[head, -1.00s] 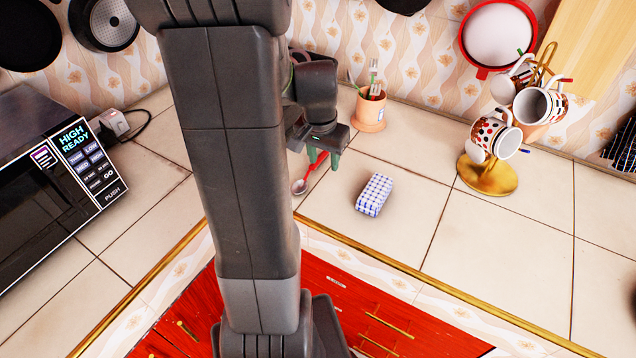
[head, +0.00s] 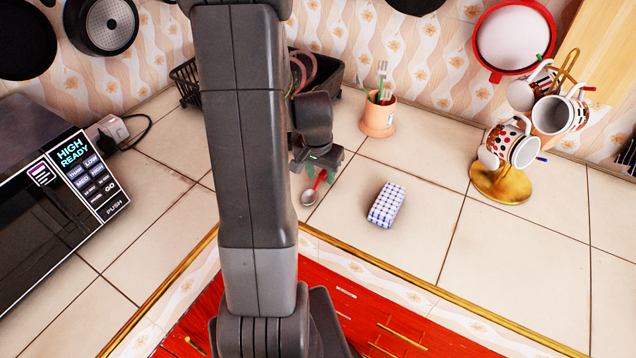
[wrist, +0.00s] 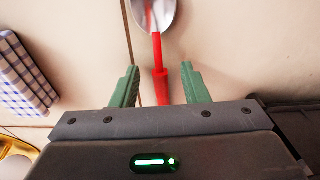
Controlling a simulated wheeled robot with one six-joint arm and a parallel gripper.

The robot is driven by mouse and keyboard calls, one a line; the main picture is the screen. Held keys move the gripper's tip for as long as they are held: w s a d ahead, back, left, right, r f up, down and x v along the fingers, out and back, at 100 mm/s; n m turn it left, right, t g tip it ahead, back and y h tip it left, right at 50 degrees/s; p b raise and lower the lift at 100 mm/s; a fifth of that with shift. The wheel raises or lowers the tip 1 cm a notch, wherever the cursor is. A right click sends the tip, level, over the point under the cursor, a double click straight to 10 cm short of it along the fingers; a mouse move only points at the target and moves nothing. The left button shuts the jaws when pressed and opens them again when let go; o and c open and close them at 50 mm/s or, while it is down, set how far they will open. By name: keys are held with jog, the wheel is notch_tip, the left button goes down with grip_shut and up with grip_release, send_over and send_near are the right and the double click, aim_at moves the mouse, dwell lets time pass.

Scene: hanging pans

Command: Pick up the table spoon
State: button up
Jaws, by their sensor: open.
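The table spoon has a red handle and a metal bowl. In the head view the spoon (head: 309,197) lies on the tiled counter, with my arm just left of it and my gripper (head: 325,168) over its handle. In the wrist view the spoon's red handle (wrist: 158,68) runs between the two green fingers of my gripper (wrist: 160,84), and its bowl points away at the top edge. The fingers are apart on both sides of the handle, with a gap on each side. The handle's far end is hidden behind the gripper body.
A blue-and-white checked block (head: 387,205) lies right of the spoon. A terracotta utensil pot (head: 378,118) and a dark basket (head: 188,88) stand behind. A mug stand (head: 500,183) is at right, a microwave (head: 50,200) at left. Counter tiles in front are clear.

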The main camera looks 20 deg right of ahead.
grip_shut()
notch_tip(320, 180, up, 10)
dwell(0.7)
